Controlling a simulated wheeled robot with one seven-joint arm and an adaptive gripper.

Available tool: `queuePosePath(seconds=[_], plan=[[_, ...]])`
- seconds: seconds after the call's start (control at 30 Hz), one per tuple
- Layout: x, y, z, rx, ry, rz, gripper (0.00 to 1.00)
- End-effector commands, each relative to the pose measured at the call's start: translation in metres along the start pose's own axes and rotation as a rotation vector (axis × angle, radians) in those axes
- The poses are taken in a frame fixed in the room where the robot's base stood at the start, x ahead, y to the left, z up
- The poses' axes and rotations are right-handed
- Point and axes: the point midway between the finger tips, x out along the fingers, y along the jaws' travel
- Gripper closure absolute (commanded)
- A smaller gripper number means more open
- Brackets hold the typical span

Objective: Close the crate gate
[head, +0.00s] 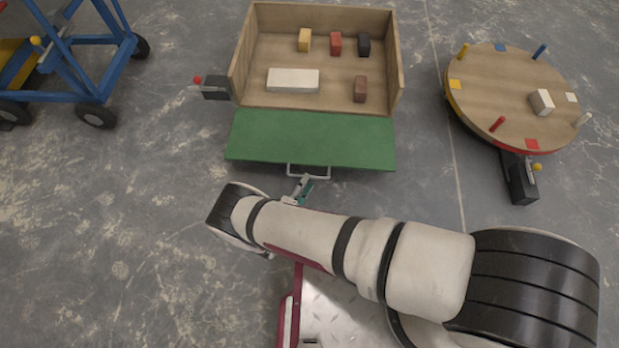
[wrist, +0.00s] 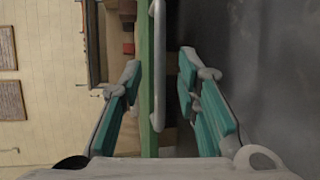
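The wooden crate (head: 318,98) stands at top centre in the head view. Its green gate (head: 312,138) is folded down outward, lying toward me, with a pale metal handle (head: 308,172) on its near edge. My gripper (head: 303,186) is at this handle, partly hidden by my arm. In the wrist view, my gripper (wrist: 166,85) has its teal-padded fingers apart. The green gate (wrist: 147,60) shows edge-on between them, with the pale handle (wrist: 158,50) beside it. I see no finger clearly closed on the handle.
Several blocks, including a white one (head: 293,80), lie inside the crate. A dark bracket with a red knob (head: 215,88) sits at its left side. A round turntable (head: 500,85) stands right, a blue wheeled frame (head: 85,60) left.

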Motion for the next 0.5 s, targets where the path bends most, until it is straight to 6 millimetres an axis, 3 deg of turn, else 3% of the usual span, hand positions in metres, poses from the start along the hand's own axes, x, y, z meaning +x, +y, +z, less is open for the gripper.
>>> queuePosePath(seconds=[0.2, 0.5], plan=[[0.029, -0.001, 0.001, 0.0, -0.002, 0.0, 0.7], [0.039, 0.0, 0.001, -0.001, 0.0, 0.0, 0.7]])
